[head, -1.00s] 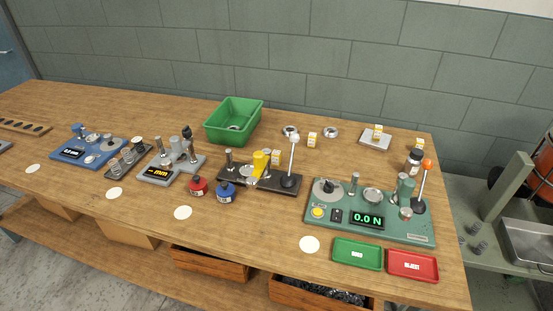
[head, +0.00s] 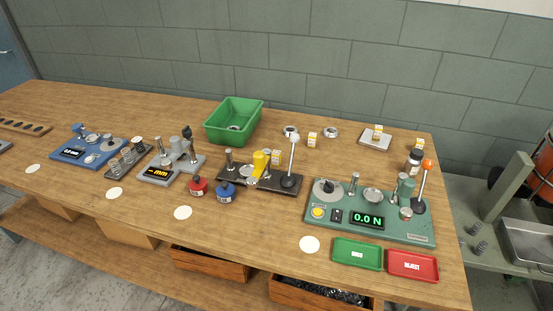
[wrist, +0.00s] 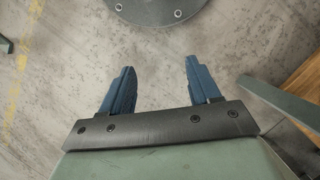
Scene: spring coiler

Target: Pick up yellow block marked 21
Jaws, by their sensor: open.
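Several small yellow-and-white blocks stand on the bench in the head view. One block (head: 312,139) is behind the black lever fixture, and another block (head: 276,156) is just behind that fixture's right part. A third block (head: 377,130) is on a pale square plate (head: 374,141), and one more block (head: 419,144) is near the back right corner. Their markings are too small to read, so I cannot tell which is 21. My gripper (wrist: 158,88) shows only in the wrist view. Its two blue fingers are apart, empty, above the grey floor.
A green bin (head: 233,121) stands at the back. The black fixture (head: 259,181) has an upright lever, and a green force tester (head: 369,212) is at right. Green (head: 357,254) and red (head: 412,265) trays lie at the front edge. Red and blue bottles stand front centre.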

